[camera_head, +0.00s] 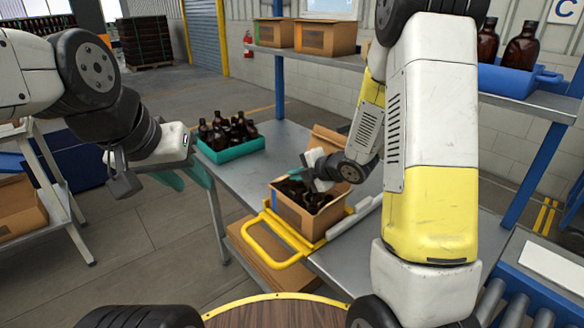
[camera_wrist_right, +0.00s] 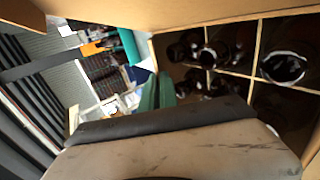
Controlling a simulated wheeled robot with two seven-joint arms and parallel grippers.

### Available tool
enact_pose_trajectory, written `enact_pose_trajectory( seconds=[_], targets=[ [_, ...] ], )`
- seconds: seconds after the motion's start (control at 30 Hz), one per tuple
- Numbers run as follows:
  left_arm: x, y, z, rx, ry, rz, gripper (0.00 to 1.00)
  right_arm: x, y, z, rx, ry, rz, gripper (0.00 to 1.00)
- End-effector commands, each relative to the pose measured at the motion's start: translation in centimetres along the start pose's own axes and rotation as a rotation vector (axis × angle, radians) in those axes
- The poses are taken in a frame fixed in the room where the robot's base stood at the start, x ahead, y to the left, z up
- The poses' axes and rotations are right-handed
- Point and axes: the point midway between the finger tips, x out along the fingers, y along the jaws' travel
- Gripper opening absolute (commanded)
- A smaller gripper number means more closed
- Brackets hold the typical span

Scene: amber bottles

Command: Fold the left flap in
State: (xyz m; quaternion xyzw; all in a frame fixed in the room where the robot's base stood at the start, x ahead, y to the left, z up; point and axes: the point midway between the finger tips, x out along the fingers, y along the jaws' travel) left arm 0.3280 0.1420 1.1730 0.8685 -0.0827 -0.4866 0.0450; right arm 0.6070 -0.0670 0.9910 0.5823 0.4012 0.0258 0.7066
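An open cardboard carton (camera_head: 326,216) stands on the grey table, with dark bottles inside. One brown flap (camera_head: 328,139) stands up at its back; I cannot clearly make out the left flap. My right gripper (camera_head: 298,174) is over the carton's left-back side, its teal fingers close together with nothing seen between them. In the right wrist view the teal fingers (camera_wrist_right: 158,92) are beside the cardboard divider cells (camera_wrist_right: 254,48) holding bottles, and a cardboard panel (camera_wrist_right: 170,10) spans the top. My left gripper (camera_head: 184,177) hangs left of the table, fingers apart and empty.
A yellow handled frame (camera_head: 268,252) is at the carton's front left. A teal crate (camera_head: 233,151) of amber bottles stands at the table's back left. Shelves with cartons (camera_head: 325,38) and a blue bin (camera_head: 515,80) are behind. The table between crate and carton is clear.

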Motion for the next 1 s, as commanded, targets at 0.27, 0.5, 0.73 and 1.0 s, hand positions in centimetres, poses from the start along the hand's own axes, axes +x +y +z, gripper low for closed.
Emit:
enact_pose_trajectory(
  seconds=[0.27, 0.5, 0.73, 1.0],
  targets=[
    [0.00, 0.00, 0.00, 0.000, 0.000, 0.000, 0.36, -0.02, -0.01, 0.03, 0.000, -0.001, 0.000, 0.00],
    [0.00, 0.00, 0.00, 0.000, 0.000, 0.000, 0.36, -0.02, -0.03, 0.03, 0.001, -0.001, 0.000, 0.00],
    [0.00, 0.00, 0.00, 0.000, 0.000, 0.000, 0.36, 0.11, -0.75, -0.07, 0.004, 0.005, 0.073, 0.00],
    [0.00, 0.00, 0.00, 0.000, 0.000, 0.000, 0.36, 0.03, -0.82, -0.04, 0.001, 0.000, 0.124, 0.00]
  ],
)
